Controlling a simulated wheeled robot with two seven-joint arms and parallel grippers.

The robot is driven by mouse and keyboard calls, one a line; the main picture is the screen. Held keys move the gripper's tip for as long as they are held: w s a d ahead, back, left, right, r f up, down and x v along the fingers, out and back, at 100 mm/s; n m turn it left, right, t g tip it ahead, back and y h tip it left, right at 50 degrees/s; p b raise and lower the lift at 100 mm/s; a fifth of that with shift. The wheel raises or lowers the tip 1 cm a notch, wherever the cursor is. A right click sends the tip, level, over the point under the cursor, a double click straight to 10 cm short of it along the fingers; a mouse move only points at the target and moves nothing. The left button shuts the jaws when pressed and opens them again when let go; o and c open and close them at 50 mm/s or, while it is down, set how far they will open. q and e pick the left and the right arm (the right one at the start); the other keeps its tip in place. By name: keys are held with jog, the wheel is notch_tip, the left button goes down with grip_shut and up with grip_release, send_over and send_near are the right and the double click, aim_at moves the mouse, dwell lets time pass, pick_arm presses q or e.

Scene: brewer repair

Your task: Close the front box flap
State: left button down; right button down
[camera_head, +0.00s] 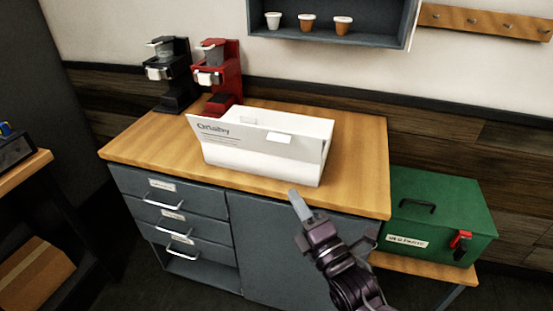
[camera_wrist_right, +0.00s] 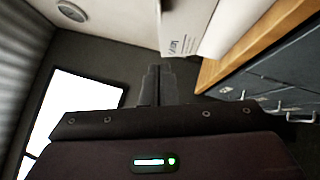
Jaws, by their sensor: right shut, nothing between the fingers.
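A white box (camera_head: 255,157) with printed text stands on the wooden counter, its long side facing me. Its front flap (camera_head: 210,133) stands up and leans outward, with the printed text on it. The inside of the box is mostly hidden behind the front panel. My right gripper (camera_head: 297,197) is shut and empty, in front of the counter's front edge, below and in front of the box's right part. In the right wrist view the shut fingers (camera_wrist_right: 158,82) point toward the room, with the white box (camera_wrist_right: 190,28) just beyond to the right. My left gripper is not in view.
The wooden counter (camera_head: 150,147) has free room left and right of the box. A black brewer (camera_head: 174,75) and a red brewer (camera_head: 219,78) stand behind it. A green toolbox (camera_head: 435,210) sits at the right. A shelf with several cups hangs above.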

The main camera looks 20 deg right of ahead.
jog(key=d+p+x, duration=0.2)
jog(key=p+x, duration=0.2)
jog(key=x, duration=0.8)
jog(key=shift+w+d+r, duration=0.3)
jog(key=shift+w+d, duration=0.05)
